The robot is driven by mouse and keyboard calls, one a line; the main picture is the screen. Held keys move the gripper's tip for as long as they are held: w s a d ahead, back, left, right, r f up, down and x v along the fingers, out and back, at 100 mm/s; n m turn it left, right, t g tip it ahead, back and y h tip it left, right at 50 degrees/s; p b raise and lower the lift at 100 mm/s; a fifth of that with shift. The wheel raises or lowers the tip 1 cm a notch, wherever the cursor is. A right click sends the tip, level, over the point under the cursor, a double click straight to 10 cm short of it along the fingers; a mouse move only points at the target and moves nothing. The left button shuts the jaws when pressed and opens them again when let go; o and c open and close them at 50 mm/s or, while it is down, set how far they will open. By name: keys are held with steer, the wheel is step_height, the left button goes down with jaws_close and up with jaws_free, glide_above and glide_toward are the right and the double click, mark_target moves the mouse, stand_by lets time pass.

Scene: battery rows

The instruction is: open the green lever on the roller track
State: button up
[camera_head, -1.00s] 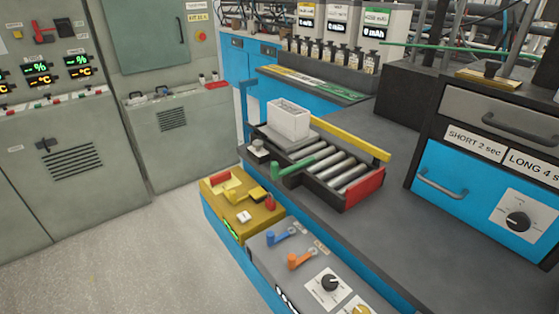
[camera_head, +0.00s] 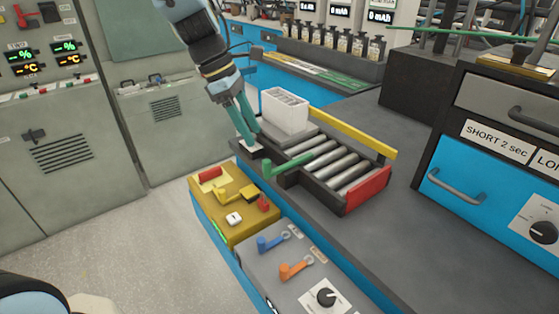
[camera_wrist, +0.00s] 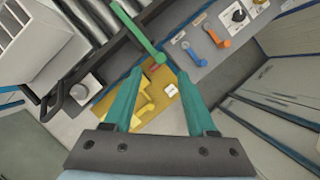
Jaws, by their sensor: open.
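The green lever (camera_head: 288,164) lies across the near left end of the roller track (camera_head: 345,170), its knob end sticking out over the bench edge. In the wrist view the green lever (camera_wrist: 137,30) shows at the top, beyond my fingertips. My gripper (camera_head: 249,141) is at the left end of the track, left of the lever and close to a small white block (camera_head: 242,150). In the wrist view my gripper (camera_wrist: 157,74) has its two green fingers spread with nothing between them. It is apart from the lever.
A white slotted box (camera_head: 284,110) stands at the track's back left, near my fingers. A yellow bar runs along the track's far side. A yellow control box (camera_head: 225,218) and a grey panel with blue and orange levers (camera_head: 284,255) sit in front and below.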

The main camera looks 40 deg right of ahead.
mark_target(266, 161)
steer(key=p+x, duration=0.1)
steer(key=x, duration=0.8)
steer(key=shift+f+p, duration=0.3)
steer(key=shift+f, duration=0.05)
steer(key=shift+c, duration=0.4)
jaws_close()
stand_by(0.5)
